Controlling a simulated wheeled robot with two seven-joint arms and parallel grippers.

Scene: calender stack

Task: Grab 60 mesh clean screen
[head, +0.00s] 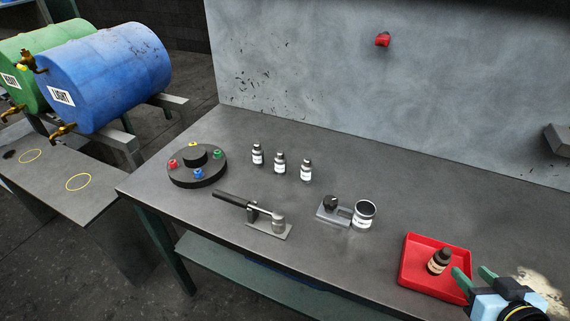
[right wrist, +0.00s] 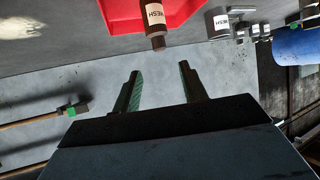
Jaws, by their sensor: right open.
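A dark brown bottle (head: 439,261) with a pale label lies tilted in the red tray (head: 408,275) at the right of the bench. The bottle also shows in the right wrist view (right wrist: 154,20), where its label ends in "MESH"; the number is not readable. A grey metal cup (head: 364,214) with a white label stands on the bench left of the tray. It also shows in the right wrist view (right wrist: 217,24), its label partly readable as "MESH". My right gripper (head: 474,275) is open and empty at the tray's right corner, apart from the bottle. My left gripper is not in view.
Three small labelled bottles (head: 280,163), a round holder with coloured knobs (head: 197,171) and a lever clamp (head: 262,218) stand on the bench (head: 330,248). The bench behind the tray is clear.

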